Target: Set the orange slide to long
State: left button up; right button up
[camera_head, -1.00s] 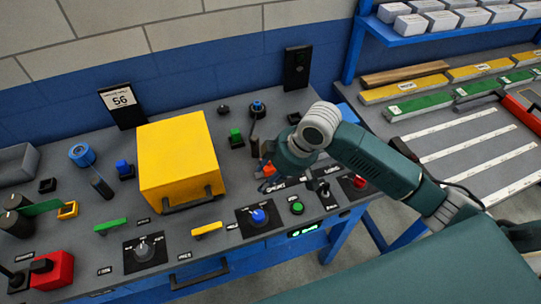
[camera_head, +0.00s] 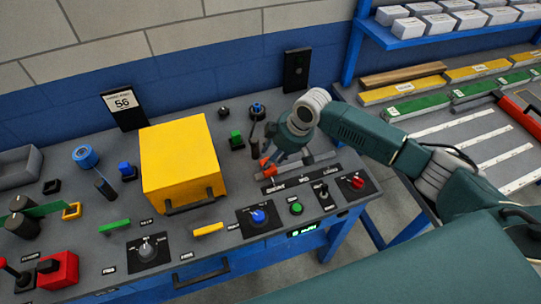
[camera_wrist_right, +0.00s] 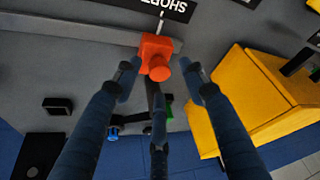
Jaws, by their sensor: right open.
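The orange slide (camera_head: 267,168) sits at the left, SHORT end of its grey rail (camera_head: 318,160), behind a black label strip (camera_head: 302,178) with several words. In the right wrist view the orange slide (camera_wrist_right: 157,56) is a block with a round knob, next to the SHORT label (camera_wrist_right: 165,6). My right gripper (camera_wrist_right: 159,72) is open, its fingers spread around the knob with gaps at both sides. In the head view the right gripper (camera_head: 277,158) is at the slide and partly covers it. My left gripper is not in view.
A yellow box (camera_head: 178,160) with a black handle stands left of the slide. A green button (camera_head: 296,208), a blue knob (camera_head: 258,215) and a red knob (camera_head: 357,183) are in front. A black post with a blue ring (camera_head: 257,112) stands behind.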

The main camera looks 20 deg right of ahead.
jog(key=shift+w+a+f, duration=0.15)
jog(key=shift+f, duration=0.5)
